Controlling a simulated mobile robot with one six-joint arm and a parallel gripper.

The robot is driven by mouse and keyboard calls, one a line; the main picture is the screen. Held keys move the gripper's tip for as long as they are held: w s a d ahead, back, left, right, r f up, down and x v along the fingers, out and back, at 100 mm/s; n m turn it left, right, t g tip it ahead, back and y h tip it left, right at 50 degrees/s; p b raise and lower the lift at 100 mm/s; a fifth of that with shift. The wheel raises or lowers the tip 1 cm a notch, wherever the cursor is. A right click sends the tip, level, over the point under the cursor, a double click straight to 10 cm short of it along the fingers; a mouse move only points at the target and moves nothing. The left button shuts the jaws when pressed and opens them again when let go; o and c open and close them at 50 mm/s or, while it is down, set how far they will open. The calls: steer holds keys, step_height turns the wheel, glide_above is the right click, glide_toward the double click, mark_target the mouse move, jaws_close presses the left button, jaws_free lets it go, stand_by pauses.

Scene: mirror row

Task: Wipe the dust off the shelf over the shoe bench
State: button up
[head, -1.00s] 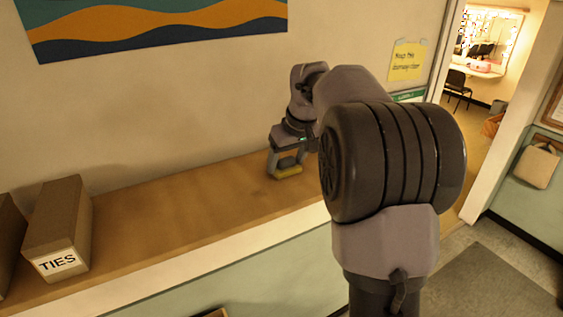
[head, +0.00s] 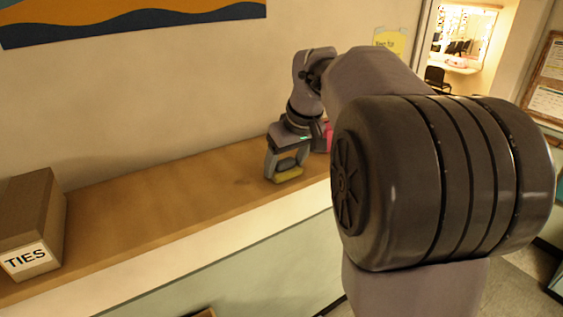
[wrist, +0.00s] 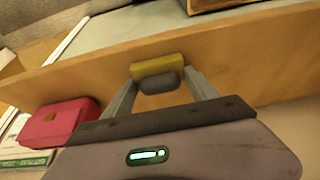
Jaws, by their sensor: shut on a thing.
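The shelf (head: 150,210) is a long wooden board along the wall, and its front part also shows in the wrist view (wrist: 240,60). A faint darker patch (head: 243,182) marks its top left of my gripper; I cannot tell if it is dust. My gripper (head: 286,167) is over the shelf's right part, shut on a yellow sponge (head: 287,177) with a dark grey grip. In the wrist view the sponge (wrist: 158,66) sits between the fingertips. It is at or just above the wood; contact is unclear. My arm hides the shelf's right end in the head view.
A brown box labelled TIES (head: 35,225) stands at the shelf's left. A pink pouch (wrist: 57,123) lies near the gripper, with a green-and-white item (wrist: 25,150) beside it. The wood between box and gripper is clear. A wall with a poster (head: 130,15) rises behind.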

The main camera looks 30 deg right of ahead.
step_height(320, 180, up, 6)
steer(key=p, duration=0.4)
steer(key=shift+f+p, duration=0.2)
steer(key=shift+p, duration=0.2)
steer(key=shift+r, duration=0.15)
steer(key=shift+r, duration=1.5)
